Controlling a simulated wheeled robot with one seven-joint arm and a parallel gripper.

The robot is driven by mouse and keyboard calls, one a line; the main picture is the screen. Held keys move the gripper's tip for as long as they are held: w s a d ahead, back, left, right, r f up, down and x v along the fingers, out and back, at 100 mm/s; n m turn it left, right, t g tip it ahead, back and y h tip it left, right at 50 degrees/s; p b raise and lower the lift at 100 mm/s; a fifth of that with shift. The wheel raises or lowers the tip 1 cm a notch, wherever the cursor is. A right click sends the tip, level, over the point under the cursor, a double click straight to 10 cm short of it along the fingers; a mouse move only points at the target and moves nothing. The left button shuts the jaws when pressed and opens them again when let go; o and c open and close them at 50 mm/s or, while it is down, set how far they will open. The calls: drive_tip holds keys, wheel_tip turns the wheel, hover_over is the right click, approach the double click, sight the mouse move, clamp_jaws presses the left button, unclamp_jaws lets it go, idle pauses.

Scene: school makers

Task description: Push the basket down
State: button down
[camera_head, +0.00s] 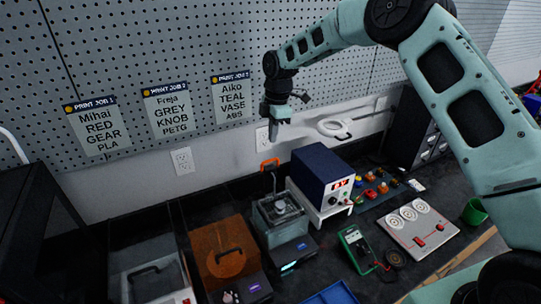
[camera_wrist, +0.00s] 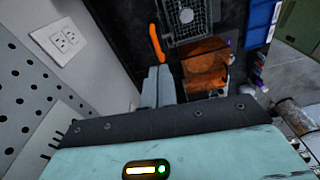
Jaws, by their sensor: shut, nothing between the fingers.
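The basket (camera_head: 281,206) sits in a clear-walled tank (camera_head: 284,228) on a dark base in the head view. A thin rod rises from it to an orange handle (camera_head: 269,163). My gripper (camera_head: 273,138) is above the handle, pointing down, shut and empty, apart from it. In the wrist view the shut fingers (camera_wrist: 157,84) show near the middle, with the orange handle (camera_wrist: 156,43) just beyond them. The mesh of the basket (camera_wrist: 187,18) is at the top. How deep the basket sits is hard to tell.
An orange see-through box (camera_head: 222,250) stands left of the tank. A blue and white power supply (camera_head: 322,180) stands close on its right. A multimeter (camera_head: 356,245) and a white board (camera_head: 418,229) lie farther right. A perforated wall (camera_head: 150,40) is behind.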

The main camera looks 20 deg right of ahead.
drive_tip(key=shift+w+d+f, duration=0.1)
drive_tip(key=shift+w+d, duration=0.15)
drive_tip(key=shift+d, duration=0.05)
drive_tip(key=shift+s+a+f+b, duration=0.1)
drive_tip(key=shift+a+f+b, duration=0.1)
drive_tip(key=shift+f+b, duration=1.2)
drive_tip(key=shift+a+f+b, duration=0.2)
drive_tip(key=shift+f+b, duration=0.45)
drive_tip(key=shift+f, duration=1.4)
